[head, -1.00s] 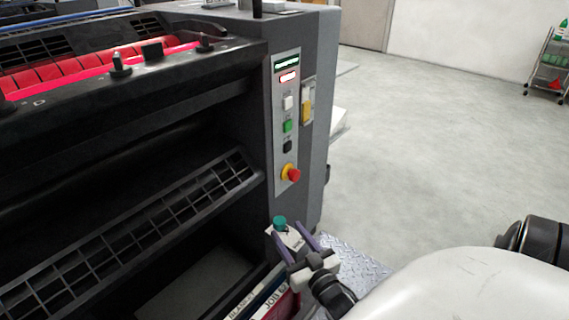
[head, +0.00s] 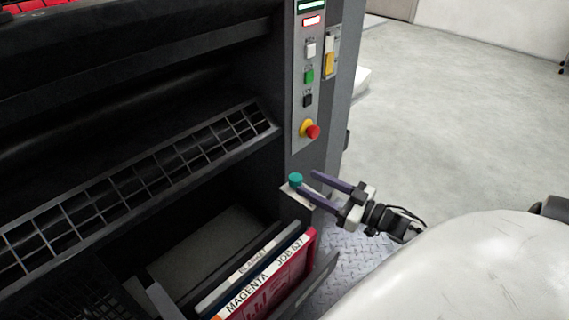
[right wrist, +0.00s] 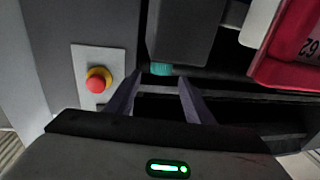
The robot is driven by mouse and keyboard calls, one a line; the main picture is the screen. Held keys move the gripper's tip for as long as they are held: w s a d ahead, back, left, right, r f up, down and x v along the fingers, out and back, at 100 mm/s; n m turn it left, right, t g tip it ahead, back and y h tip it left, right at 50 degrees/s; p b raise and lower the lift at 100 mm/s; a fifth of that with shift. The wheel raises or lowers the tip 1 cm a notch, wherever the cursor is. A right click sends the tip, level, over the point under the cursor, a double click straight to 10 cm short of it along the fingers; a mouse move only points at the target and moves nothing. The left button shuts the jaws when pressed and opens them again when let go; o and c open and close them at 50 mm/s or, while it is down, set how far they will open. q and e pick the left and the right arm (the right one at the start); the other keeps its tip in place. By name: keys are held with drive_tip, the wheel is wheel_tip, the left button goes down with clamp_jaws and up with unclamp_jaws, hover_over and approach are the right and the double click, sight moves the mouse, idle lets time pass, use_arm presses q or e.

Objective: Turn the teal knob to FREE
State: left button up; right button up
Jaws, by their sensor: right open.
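The teal knob (head: 295,179) sits on a small pale plate (head: 299,194) low on the front of the dark machine, below the button panel. It also shows in the right wrist view (right wrist: 161,69), partly covered by a dark block and lying beyond and between the fingertips. My right gripper (head: 308,183) is open, its two purple fingers pointing at the machine. In the head view the fingertips are close to the knob, on its right. I cannot tell whether a finger touches it. The lettering around the knob is too small to read. My left gripper is out of view.
A red emergency button (head: 312,131) on a yellow collar sits above the knob, under several push buttons. Boards in a rack, one red and labelled MAGENTA (head: 247,290), stand below left. A slatted black guard (head: 140,190) crosses the machine front. The floor at right is clear.

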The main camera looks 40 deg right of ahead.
sight(290, 176)
drive_tip(key=shift+s+d+f+n+g+y, duration=0.2)
drive_tip(key=shift+f+n+g+y, duration=0.1)
drive_tip(key=shift+y, duration=0.1)
drive_tip(key=b+x, duration=0.3)
drive_tip(key=x, duration=0.5)
drive_tip(key=shift+w+a+b, duration=0.15)
drive_tip(key=shift+w+b, duration=0.2)
drive_tip(key=shift+b, duration=0.05)
drive_tip(key=shift+w+a+r, duration=0.1)
drive_tip(key=shift+w+a, duration=0.15)
drive_tip(key=shift+w, duration=0.4)
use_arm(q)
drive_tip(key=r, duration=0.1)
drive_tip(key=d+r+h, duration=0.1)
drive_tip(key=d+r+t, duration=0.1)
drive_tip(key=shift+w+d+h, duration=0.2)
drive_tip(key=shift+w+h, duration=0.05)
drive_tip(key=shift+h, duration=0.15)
